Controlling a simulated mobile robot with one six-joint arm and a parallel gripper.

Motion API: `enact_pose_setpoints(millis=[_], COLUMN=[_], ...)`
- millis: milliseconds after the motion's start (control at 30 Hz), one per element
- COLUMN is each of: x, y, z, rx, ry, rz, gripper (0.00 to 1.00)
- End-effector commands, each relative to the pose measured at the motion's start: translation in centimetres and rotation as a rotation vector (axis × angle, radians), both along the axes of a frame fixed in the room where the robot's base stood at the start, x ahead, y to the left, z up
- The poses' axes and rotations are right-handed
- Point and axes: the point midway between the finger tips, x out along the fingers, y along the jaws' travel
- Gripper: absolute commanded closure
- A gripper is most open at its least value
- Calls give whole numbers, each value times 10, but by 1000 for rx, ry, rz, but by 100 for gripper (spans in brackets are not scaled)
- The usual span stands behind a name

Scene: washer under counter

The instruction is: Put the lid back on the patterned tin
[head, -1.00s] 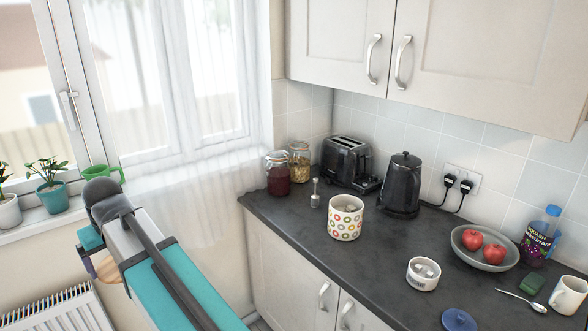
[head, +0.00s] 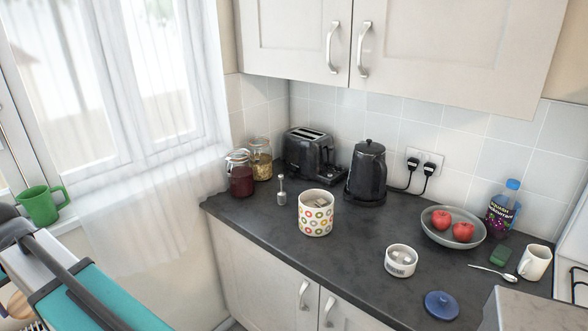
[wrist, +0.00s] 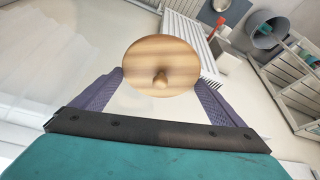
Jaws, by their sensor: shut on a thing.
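The patterned tin (head: 316,215), white with coloured rings, stands upright and open on the dark counter in the head view. Pale contents show at its mouth. My gripper (wrist: 160,84) is shut on a round wooden lid (wrist: 160,58) with a small knob, seen between the purple fingers in the wrist view. Part of the lid also shows at the lower left edge of the head view (head: 18,304). My gripper and the lid are well to the left of the tin and apart from it. My arm hides most of the gripper in the head view.
On the counter (head: 345,262) stand two jars (head: 240,175), a toaster (head: 310,152), a kettle (head: 366,175), a white pot (head: 401,264) and a fruit bowl (head: 470,240). A blue lid (head: 441,304) lies near the front edge. A green mug (head: 40,205) is on the windowsill.

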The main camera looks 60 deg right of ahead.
Motion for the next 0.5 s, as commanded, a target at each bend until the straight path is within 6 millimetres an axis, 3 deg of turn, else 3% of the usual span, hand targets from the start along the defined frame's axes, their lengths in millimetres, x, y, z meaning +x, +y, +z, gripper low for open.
enact_pose_setpoints(millis=[267, 367, 500], x=[0, 1, 2], y=[-6, -16, -43], z=[1, 2, 6], rx=[1, 1, 3], ry=[0, 2, 6], rz=[-12, -34, -97], gripper=[29, 29, 29])
